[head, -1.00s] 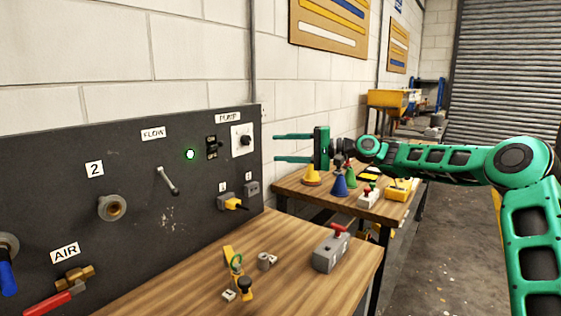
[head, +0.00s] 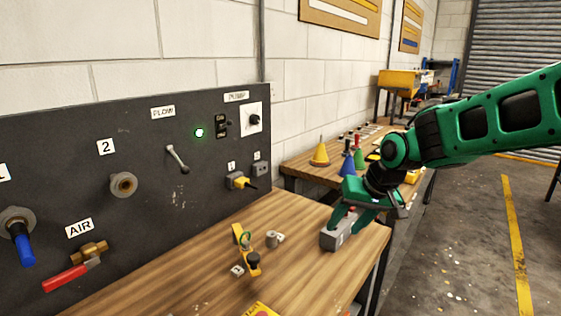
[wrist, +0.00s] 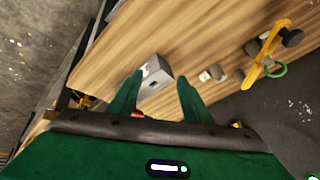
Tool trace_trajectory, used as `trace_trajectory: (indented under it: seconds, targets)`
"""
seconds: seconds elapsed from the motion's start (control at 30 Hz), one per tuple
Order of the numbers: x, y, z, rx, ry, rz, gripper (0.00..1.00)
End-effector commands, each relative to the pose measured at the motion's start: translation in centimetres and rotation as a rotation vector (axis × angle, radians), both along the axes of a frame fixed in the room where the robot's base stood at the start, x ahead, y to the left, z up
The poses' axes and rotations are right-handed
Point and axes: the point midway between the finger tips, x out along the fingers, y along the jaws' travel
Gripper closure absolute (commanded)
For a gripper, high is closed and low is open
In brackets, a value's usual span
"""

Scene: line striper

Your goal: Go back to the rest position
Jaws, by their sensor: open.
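My gripper (head: 344,226) is open and points down at the front right corner of the wooden bench. Its green fingers are at a grey box (head: 331,240), which they partly hide. In the wrist view the two fingers (wrist: 160,77) are spread apart, and the grey box (wrist: 156,86) shows between and beyond their tips. Whether the fingers touch the box cannot be told. A small red part shows by the gripper palm in the wrist view.
The dark panel (head: 70,135) with a lit green lamp (head: 199,132), valves and switches stands behind the bench (head: 190,260). A yellow tool (head: 247,248) and a small metal fitting (head: 274,239) lie left of the box. Coloured cones (head: 320,154) stand on the further table.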

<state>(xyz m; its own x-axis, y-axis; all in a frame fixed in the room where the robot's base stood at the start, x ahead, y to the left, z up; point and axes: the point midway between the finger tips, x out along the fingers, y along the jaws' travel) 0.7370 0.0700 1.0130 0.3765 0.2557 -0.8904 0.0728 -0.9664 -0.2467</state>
Motion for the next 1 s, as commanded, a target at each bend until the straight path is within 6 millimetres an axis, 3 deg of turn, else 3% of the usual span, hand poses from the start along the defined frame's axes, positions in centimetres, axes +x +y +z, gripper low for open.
trace_trajectory:
  seconds: [0.03,0.2,0.6,0.77,1.0]
  targets:
    - [-1.9,-1.6,0.0,-0.041,-0.008,-0.009,0.55]
    - [-7.0,-6.6,-0.4,-0.145,-0.011,-0.037,0.55]
    - [-15.5,-13.2,-2.1,-0.251,0.004,-0.074,0.55]
    - [-18.6,-17.3,-2.6,-0.249,0.112,-0.198,0.55]
    - [-25.6,-22.4,-3.5,-0.207,0.304,-0.406,0.55]
